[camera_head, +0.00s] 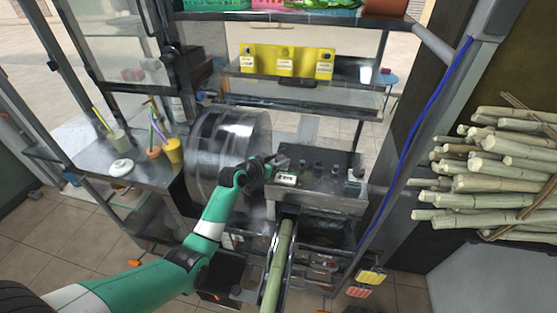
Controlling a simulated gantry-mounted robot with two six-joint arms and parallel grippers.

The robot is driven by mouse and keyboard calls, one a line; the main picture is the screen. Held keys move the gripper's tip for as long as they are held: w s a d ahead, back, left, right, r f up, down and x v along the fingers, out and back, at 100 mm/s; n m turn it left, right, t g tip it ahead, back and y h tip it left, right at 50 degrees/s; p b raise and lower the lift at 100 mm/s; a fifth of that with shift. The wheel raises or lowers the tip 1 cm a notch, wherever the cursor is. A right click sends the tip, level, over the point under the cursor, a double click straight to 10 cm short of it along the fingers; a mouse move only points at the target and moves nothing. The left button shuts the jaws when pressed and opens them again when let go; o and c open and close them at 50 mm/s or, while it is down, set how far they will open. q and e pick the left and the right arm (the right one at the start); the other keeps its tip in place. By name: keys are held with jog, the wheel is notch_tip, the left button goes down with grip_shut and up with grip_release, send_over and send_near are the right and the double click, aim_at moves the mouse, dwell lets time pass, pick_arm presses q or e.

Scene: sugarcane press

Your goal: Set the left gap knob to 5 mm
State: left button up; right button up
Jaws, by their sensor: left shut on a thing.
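My left arm reaches in from the lower left to the press's control panel (325,187). My left gripper (279,162) is at the panel's left rear edge, shut on what appears to be the left gap knob. The knob itself is hidden by the fingers, and its setting cannot be read. A small display (286,179) shows just in front of the gripper. Several dark knobs or buttons (318,167) stand along the panel to the right, apart from the gripper. My right gripper does not show.
A large shiny drum (228,150) stands left of the panel. A cane stalk (277,268) lies in the feed chute in front. Cups with straws (173,151) stand on the left counter. Cane stalks (500,165) are piled at the right. Yellow signs (286,61) stand behind.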

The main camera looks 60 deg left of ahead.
pick_arm(q)
grip_shut()
jog(key=shift+a+f+b, duration=0.1)
jog(key=shift+f+b, duration=0.1)
jog(key=shift+b, duration=0.3)
jog(key=shift+s+m+t+h+b, duration=0.1)
jog(key=shift+m+t+h+b, duration=0.2)
jog(key=shift+m+h+b, duration=0.35)
jog(key=shift+r, duration=0.2)
jog(key=o, duration=1.1)
grip_release()
